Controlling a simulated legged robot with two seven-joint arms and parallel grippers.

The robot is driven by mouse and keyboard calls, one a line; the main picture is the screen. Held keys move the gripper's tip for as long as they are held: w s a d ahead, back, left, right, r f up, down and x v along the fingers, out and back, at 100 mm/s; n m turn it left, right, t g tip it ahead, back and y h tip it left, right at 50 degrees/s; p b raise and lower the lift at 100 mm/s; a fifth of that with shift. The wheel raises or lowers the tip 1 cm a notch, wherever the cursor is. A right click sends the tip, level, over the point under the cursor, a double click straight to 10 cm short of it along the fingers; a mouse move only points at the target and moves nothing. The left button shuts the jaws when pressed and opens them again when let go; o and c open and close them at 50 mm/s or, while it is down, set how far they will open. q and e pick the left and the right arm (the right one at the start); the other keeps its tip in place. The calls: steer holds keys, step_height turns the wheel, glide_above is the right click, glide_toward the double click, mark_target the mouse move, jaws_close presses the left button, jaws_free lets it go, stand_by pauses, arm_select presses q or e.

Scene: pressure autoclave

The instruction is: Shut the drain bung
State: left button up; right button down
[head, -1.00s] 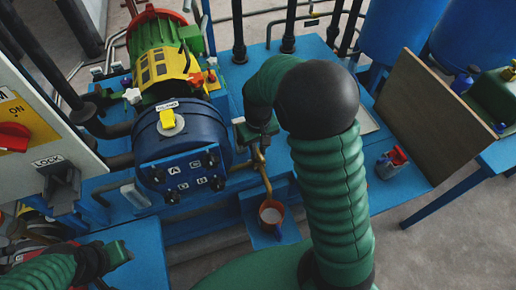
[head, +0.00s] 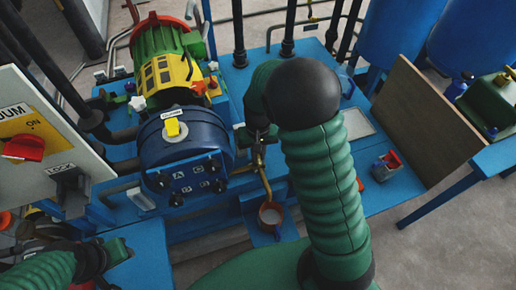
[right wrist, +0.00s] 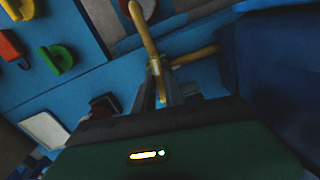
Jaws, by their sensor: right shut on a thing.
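A blue round vessel (head: 183,150) with a yellow tag stands on the blue bench. A brass drain pipe (head: 264,178) comes from its right side and bends down to a small reddish-brown cup (head: 271,213). My right gripper (head: 257,141) is above this pipe, partly hidden by my own forearm. In the right wrist view, my right gripper (right wrist: 164,88) is shut on the brass drain fitting (right wrist: 155,67). I cannot tell the bung apart from this brass piece. My left gripper (head: 118,251) is low at the left; its fingers are not clear.
A panel with a red switch (head: 23,148) stands at the left. A brown board (head: 425,120) leans at the right, near a small red and blue item (head: 387,166). Dark upright pipes (head: 238,35) stand behind the vessel. In the right wrist view, a green hook (right wrist: 62,60) shows.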

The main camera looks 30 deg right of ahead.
mark_target(258, 155)
steer(key=m+p, duration=0.8)
steer(key=shift+r, duration=0.3)
steer(key=m+p, duration=0.4)
steer(key=shift+m, duration=0.3)
steer(key=shift+w+f+m+p, duration=0.1)
steer(key=shift+m+p, duration=0.5)
steer(key=shift+m, duration=0.2)
steer(key=shift+w+f+m+p, duration=0.1)
steer(key=shift+m+p, duration=0.5)
steer(key=shift+m, duration=0.2)
steer(key=c, duration=1.4)
jaws_free()
steer(key=shift+s+f, duration=0.1)
step_height(258, 155, up, 17)
steer(key=p, duration=0.2)
steer(key=shift+p, duration=0.4)
steer(key=shift+f, duration=0.1)
